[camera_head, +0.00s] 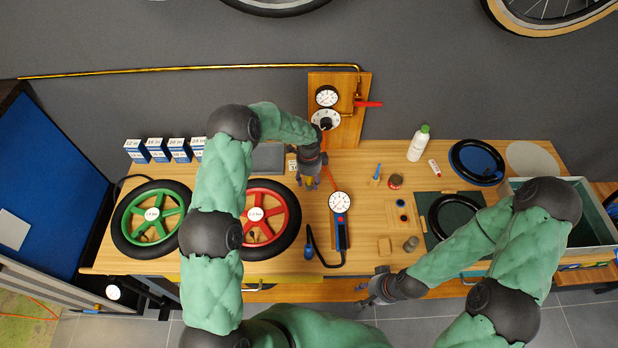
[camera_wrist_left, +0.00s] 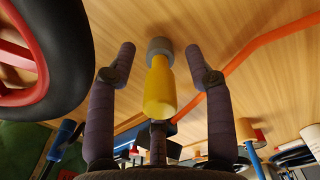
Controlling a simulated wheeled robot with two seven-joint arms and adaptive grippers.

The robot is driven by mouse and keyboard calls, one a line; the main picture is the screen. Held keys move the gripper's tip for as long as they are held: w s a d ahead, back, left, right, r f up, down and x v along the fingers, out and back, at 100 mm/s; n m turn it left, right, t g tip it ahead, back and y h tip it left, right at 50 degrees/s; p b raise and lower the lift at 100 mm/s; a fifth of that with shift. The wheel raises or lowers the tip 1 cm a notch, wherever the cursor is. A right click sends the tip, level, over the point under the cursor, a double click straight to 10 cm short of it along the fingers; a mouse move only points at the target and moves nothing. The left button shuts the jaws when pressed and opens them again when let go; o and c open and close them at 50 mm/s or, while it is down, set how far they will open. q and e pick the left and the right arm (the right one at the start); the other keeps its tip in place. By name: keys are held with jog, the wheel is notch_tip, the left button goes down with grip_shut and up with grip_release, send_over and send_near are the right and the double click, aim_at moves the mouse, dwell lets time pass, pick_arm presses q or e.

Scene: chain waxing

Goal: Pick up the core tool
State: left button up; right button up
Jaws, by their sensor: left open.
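The yellow tool with a grey end, which looks like the core tool (camera_wrist_left: 159,88), stands between the two fingers of my left gripper (camera_wrist_left: 162,62) in the left wrist view. Gaps show between it and both fingers. In the head view my left gripper (camera_head: 309,182) is over the middle of the bench, right of the red-hubbed wheel (camera_head: 286,226), and mostly hides the tool. My left gripper is open. My right gripper (camera_head: 366,291) is low at the bench's front edge, away from the tool; its finger opening is unclear.
An orange hose (camera_wrist_left: 265,38) runs close beside the tool. A gauge (camera_head: 340,202) with a blue-handled inflator stands right of my left gripper. A gauge board (camera_head: 348,130) is behind it. A white bottle (camera_head: 419,143) and black tyre rings (camera_head: 455,216) are to the right.

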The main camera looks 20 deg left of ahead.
pick_arm(q)
grip_shut()
jog(key=shift+r, duration=0.15)
